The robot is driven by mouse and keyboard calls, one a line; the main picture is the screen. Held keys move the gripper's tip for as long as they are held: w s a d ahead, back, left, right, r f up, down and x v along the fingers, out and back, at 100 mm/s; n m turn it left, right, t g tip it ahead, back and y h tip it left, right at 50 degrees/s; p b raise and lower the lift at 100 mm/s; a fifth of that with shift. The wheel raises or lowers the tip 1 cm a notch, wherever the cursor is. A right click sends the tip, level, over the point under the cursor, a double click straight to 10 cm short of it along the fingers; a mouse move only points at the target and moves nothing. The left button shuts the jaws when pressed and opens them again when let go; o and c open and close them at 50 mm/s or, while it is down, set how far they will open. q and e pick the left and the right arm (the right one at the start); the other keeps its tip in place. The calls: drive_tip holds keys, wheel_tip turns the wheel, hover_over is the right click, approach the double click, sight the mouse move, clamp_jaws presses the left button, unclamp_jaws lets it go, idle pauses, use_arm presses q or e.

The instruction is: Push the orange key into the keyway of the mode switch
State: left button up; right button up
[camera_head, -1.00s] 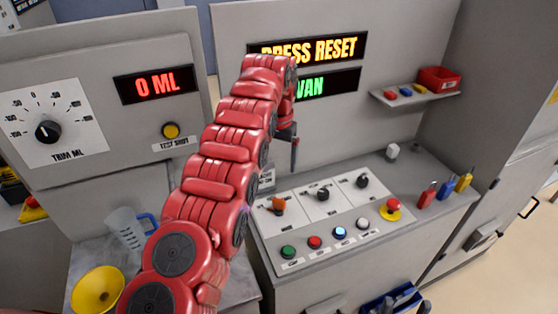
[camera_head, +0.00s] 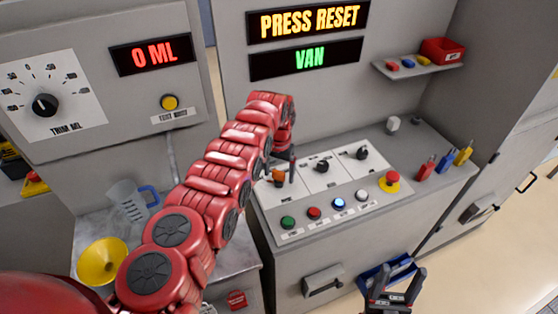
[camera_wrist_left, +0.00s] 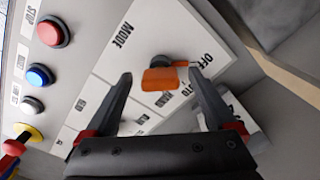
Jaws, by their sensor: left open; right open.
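The orange key (camera_head: 278,176) is at the mode switch on the left of the sloped panel. In the left wrist view the key (camera_wrist_left: 158,79) lies against the dark round switch (camera_wrist_left: 161,62), beside the MODE label. I cannot tell how deep it sits in the keyway. My left gripper (camera_head: 281,174) is over the switch from above. In the left wrist view its open fingers (camera_wrist_left: 160,76) stand on either side of the key, with gaps between. My right gripper (camera_head: 397,290) is open and empty at the bottom, in front of the cabinet.
Two black knobs (camera_head: 322,166) and (camera_head: 363,153) sit right of the switch. Below is a row of push buttons, including a lit blue one (camera_head: 338,203), and a red emergency button (camera_head: 391,179). A yellow funnel (camera_head: 100,262) stands at left.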

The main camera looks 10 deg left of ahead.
use_arm(q)
drive_tip(key=shift+f, duration=0.3)
drive_tip(key=c, duration=1.3)
drive_tip(key=shift+o, duration=0.3)
drive_tip(key=o, duration=1.2)
drive_tip(key=shift+r, duration=0.1)
